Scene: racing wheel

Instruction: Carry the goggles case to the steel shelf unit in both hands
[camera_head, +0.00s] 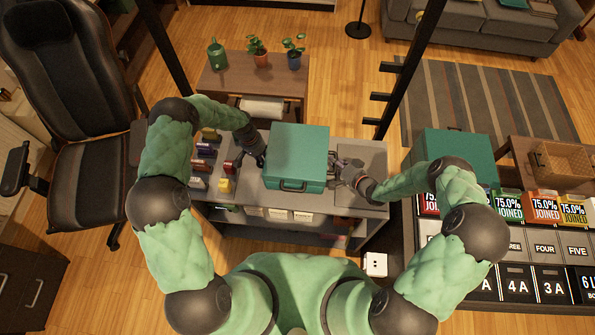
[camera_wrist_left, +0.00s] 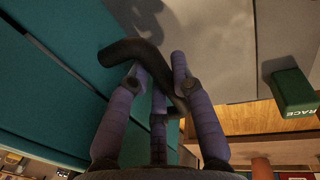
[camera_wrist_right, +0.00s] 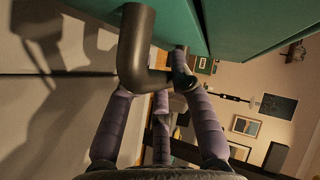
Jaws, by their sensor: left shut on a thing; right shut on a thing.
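The goggles case (camera_head: 297,150), a teal box with a dark front latch handle, is between my two grippers over the grey steel shelf unit (camera_head: 362,155). I cannot tell whether it touches the top. My left gripper (camera_head: 256,152) is shut on a dark curved side handle (camera_wrist_left: 140,50) at the case's left end. My right gripper (camera_head: 347,172) is shut on the matching handle (camera_wrist_right: 135,45) at its right end. The case's teal wall shows in the left wrist view (camera_wrist_left: 50,70) and right wrist view (camera_wrist_right: 245,22). Its underside is hidden.
Small boxes (camera_head: 205,150) stand left of the case on the unit. Another teal box (camera_head: 458,150) lies right, near a wooden crate (camera_head: 565,162) and signs. A wooden side table (camera_head: 240,75) with plants is behind. A black chair (camera_head: 75,90) is at left.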

